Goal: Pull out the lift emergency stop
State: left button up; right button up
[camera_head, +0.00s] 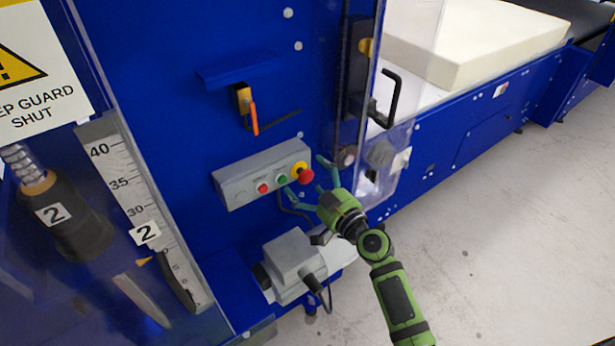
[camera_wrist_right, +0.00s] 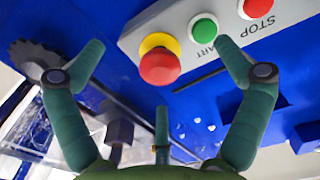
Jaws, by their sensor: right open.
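The lift emergency stop is a red mushroom button on a yellow collar (camera_head: 305,175), at the right end of a grey control box (camera_head: 240,182) on the blue machine panel. In the right wrist view the red button (camera_wrist_right: 159,67) is large, between and beyond the spread fingers. My right gripper (camera_head: 312,178) is open and empty in front of the box's right end. In the wrist view its fingers are apart with the button between them; I cannot tell whether any finger touches it. My left gripper is not in view.
A green button (camera_wrist_right: 203,29) and a red STOP button (camera_wrist_right: 256,7) sit beside the emergency stop. A clear guard with a black handle (camera_head: 388,98) stands to the right. A grey motor housing (camera_head: 294,264) is below. An orange-handled switch (camera_head: 247,108) is above.

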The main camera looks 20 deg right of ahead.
jog(key=v, duration=0.7)
jog(key=shift+b, duration=0.4)
dwell(0.6)
